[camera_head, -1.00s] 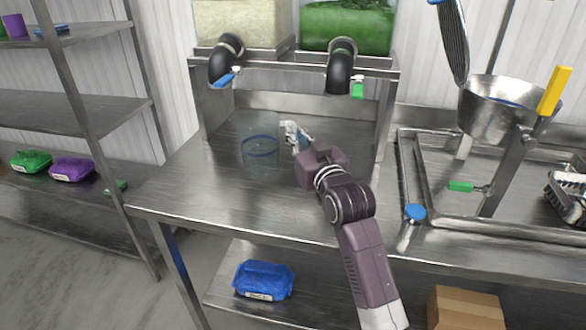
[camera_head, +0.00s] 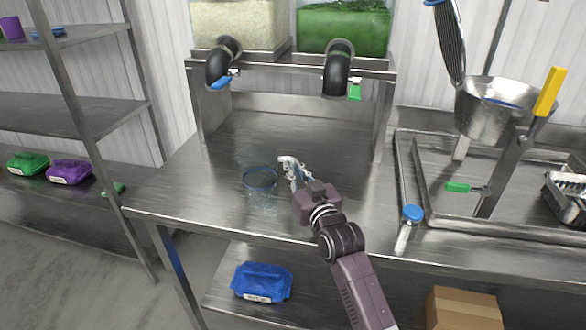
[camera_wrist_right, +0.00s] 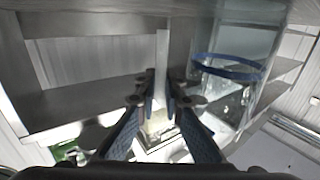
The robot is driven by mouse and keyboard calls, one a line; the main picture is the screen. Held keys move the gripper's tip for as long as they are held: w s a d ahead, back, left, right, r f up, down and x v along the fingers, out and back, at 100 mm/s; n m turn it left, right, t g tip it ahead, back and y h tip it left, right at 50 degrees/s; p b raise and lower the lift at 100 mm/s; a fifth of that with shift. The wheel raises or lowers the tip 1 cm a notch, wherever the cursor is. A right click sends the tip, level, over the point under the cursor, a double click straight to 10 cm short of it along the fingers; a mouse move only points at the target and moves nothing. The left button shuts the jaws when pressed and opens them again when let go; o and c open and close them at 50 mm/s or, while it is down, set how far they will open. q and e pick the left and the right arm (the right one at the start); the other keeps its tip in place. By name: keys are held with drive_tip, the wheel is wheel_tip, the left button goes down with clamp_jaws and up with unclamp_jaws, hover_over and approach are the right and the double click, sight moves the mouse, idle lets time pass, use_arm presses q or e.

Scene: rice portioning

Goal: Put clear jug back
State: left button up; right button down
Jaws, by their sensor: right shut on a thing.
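The clear jug (camera_head: 261,190) with a blue ring is in front of the two dispensers, over the steel table (camera_head: 190,195). It looks upright; I cannot tell whether its base touches the table. My right gripper (camera_head: 289,166) is just right of the jug and shut on it, probably at its handle. In the right wrist view, the fingertips (camera_wrist_right: 162,88) are close together, and the jug (camera_wrist_right: 229,70) with its blue ring is at the right. The contact is hard to make out. My left gripper is not in view.
Two dispenser spouts, one with a blue lever (camera_head: 221,82) and one with a green lever (camera_head: 355,91), hang above the table's back. A blue-capped item (camera_head: 411,214) and a sink tray with a metal funnel (camera_head: 492,112) are to the right. Shelves (camera_head: 75,108) stand left.

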drive_tip(key=c, duration=2)
unclamp_jaws()
drive_tip(key=shift+f, duration=0.1)
drive_tip(key=shift+c, duration=0.2)
drive_tip(key=shift+s+d, duration=0.15)
drive_tip(key=shift+s, duration=0.4)
drive_tip(key=v, duration=1.1)
drive_tip(key=shift+b, duration=0.4)
